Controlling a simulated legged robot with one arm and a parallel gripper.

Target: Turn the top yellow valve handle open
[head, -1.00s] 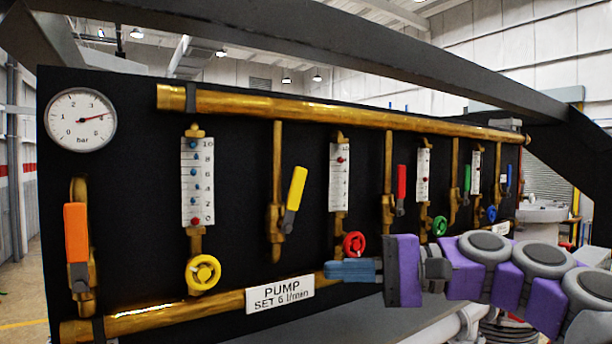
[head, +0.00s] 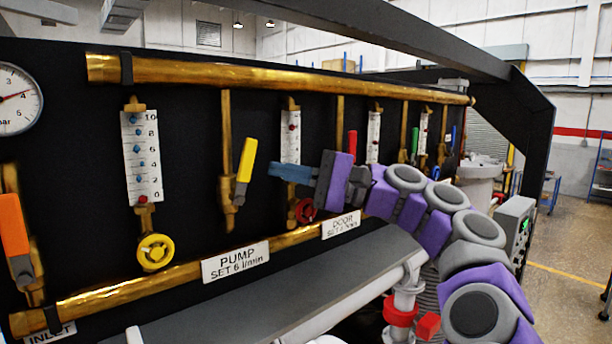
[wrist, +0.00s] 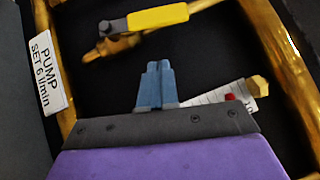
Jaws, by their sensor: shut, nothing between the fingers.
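The yellow valve handle (head: 245,160) sits on a vertical brass pipe that hangs from the top brass pipe. It tilts slightly off the line of its pipe, with its top end to the right. In the wrist view the yellow handle (wrist: 158,17) lies across the top, beyond my fingertips. My gripper (head: 272,170) has blue fingers, shut and empty, just right of the handle with what looks like a small gap. In the wrist view my gripper (wrist: 158,66) points toward the handle without touching it. A lower round yellow knob (head: 155,252) sits under the left flow gauge.
A red handle (head: 352,146) and a red round knob (head: 303,211) are near my arm. The lower brass pipe (head: 120,293) carries the PUMP label (head: 236,261).

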